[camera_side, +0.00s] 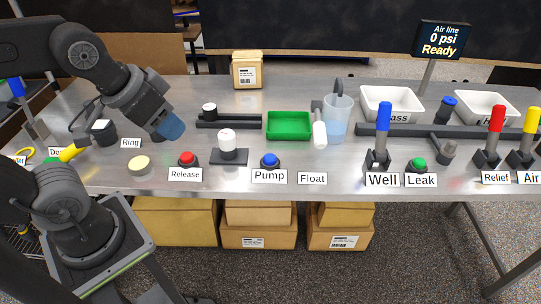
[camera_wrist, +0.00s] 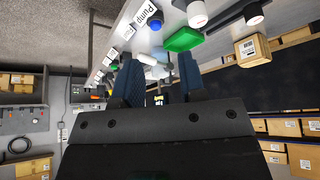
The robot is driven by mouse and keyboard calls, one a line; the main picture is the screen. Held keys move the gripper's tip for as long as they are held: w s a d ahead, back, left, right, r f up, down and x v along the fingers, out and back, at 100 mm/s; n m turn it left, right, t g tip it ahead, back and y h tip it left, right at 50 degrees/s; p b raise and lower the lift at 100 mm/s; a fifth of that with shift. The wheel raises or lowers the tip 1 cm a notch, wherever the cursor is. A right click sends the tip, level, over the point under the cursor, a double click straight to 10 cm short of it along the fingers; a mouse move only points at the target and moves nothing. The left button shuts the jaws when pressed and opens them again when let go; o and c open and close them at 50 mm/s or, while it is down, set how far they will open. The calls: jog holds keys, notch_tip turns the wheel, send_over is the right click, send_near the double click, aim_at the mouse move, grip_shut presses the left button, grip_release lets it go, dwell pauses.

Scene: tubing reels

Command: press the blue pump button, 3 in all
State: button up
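My gripper (camera_side: 171,127) is raised above the table at the left, well away from the button and touching nothing. In the wrist view its two dark blue fingers (camera_wrist: 160,82) stand apart with nothing between them. The display (camera_side: 443,39) reads "Air line 0 psi Ready".
A red Release button (camera_side: 187,158) and a white knob (camera_side: 227,138) on a dark block stand left of the pump button. A green tray (camera_side: 290,125) is behind it. The Float part (camera_side: 320,135), blue Well lever (camera_side: 383,118) and green Leak button (camera_side: 419,164) are to its right.

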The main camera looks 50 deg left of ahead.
grip_shut()
dwell(1.1)
